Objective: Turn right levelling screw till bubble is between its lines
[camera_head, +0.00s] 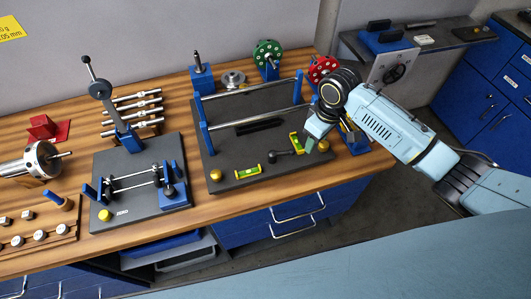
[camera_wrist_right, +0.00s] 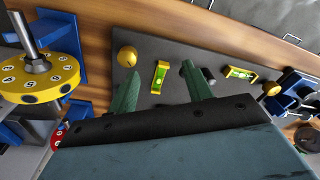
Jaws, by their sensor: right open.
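The right levelling screw has a round yellow knob (camera_wrist_right: 127,56), seen in the right wrist view at a corner of the dark base plate (camera_head: 226,184). The nearer spirit level (camera_wrist_right: 159,77) is yellow with a green vial, and also shows in the head view (camera_head: 296,142). Its bubble is too small to place. My left gripper is not in view.
A second level (camera_head: 247,171) and the left yellow knob (camera_head: 215,175) sit along the plate's front. A black knob with a lever (camera_head: 283,153) stands between the levels. A yellow numbered disc (camera_wrist_right: 40,80) is close to my gripper. A red disc (camera_head: 322,69) stands behind.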

